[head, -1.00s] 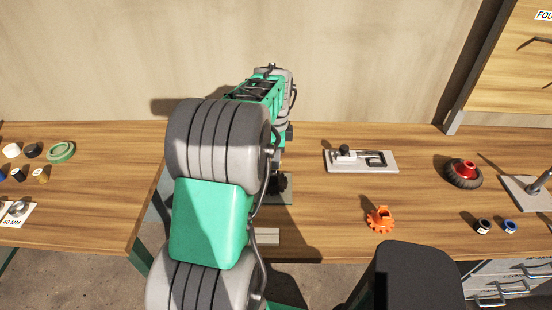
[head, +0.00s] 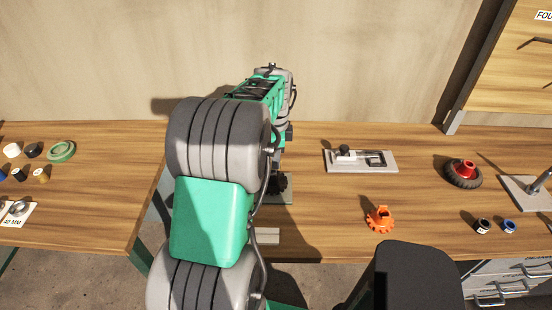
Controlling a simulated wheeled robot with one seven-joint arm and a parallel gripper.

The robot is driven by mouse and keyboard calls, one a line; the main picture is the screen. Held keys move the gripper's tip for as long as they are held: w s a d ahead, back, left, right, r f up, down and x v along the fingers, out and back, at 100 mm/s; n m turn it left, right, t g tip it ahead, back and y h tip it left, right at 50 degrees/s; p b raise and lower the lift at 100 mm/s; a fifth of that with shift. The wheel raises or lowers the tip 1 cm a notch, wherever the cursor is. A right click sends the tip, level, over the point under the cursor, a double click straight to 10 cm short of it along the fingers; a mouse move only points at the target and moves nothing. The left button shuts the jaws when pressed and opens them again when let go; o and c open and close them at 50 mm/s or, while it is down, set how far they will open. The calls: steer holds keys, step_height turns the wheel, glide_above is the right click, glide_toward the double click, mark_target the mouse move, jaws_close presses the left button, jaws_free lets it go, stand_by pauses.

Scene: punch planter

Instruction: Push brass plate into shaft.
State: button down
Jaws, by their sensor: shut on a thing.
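My gripper (head: 281,183) is at the end of my arm, low over the bench, and only a dark part of it shows past my arm links. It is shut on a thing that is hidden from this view. Below it lies a grey flat plate (head: 286,198), partly covered by my arm; its near end (head: 267,236) shows lower down. I cannot make out the brass plate or the shaft. Whether the gripper touches either of them cannot be told.
On the wooden bench (head: 330,220), right of my arm, are a light block with a latch (head: 335,167), an orange toothed part (head: 380,219), a red-and-black wheel (head: 463,173) and small rings (head: 509,226). A wall stands behind.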

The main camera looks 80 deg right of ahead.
steer(key=shift+f+b, duration=0.65)
steer(key=shift+f, duration=0.5)
steer(key=c, duration=1.5)
jaws_free()
steer(key=shift+o, duration=0.2)
step_height(320, 180, up, 8)
steer(key=shift+f+b, duration=0.1)
steer(key=shift+b, duration=0.45)
